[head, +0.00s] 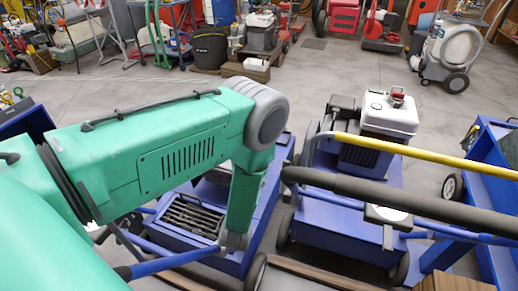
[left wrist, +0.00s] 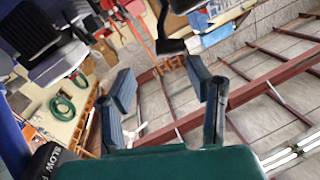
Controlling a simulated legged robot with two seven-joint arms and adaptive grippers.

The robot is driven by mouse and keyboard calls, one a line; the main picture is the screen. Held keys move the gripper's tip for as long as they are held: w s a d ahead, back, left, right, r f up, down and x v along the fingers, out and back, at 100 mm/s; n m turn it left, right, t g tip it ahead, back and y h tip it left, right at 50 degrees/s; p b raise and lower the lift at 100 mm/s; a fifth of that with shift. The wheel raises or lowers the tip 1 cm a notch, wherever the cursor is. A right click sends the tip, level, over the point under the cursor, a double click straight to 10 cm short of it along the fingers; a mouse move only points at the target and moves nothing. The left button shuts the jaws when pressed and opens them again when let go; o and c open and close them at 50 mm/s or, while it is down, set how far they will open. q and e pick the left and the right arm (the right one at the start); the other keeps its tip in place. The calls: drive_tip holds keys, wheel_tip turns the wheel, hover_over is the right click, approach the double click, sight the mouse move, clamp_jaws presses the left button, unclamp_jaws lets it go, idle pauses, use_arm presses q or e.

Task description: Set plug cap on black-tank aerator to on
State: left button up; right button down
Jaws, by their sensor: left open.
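A blue aerator (head: 190,250) stands behind my left arm in the head view, with a dark slatted grille on top; the arm hides much of its upper part. A second blue aerator (head: 330,225) stands right of it, with a white-topped engine (head: 389,113) and a red cap (head: 397,96). I cannot make out a black tank or a plug cap for certain. My left gripper (left wrist: 160,74) is open and empty in the left wrist view. In the head view my left forearm points down over the left aerator. My right gripper is not in view.
A yellow bar (head: 420,154) and a thick black handle (head: 390,197) cross the right aerator. A black part marked SLOW (left wrist: 55,162) is close at the wrist view's lower left. Another blue machine (head: 490,170) stands at the right edge.

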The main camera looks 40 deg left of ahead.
use_arm(q)
drive_tip(key=b+x, duration=0.2)
drive_tip(key=x, duration=1)
drive_tip(key=shift+w+a+b, duration=0.25)
drive_tip(key=shift+w+b, duration=0.05)
drive_tip(key=shift+w, duration=0.05)
drive_tip(key=shift+w+a+f, duration=0.15)
drive_tip(key=shift+w+a, duration=0.2)
drive_tip(key=shift+a, duration=0.15)
drive_tip(key=shift+d, duration=0.15)
drive_tip(key=shift+c, duration=0.4)
drive_tip(key=shift+d, duration=0.1)
clamp_jaws()
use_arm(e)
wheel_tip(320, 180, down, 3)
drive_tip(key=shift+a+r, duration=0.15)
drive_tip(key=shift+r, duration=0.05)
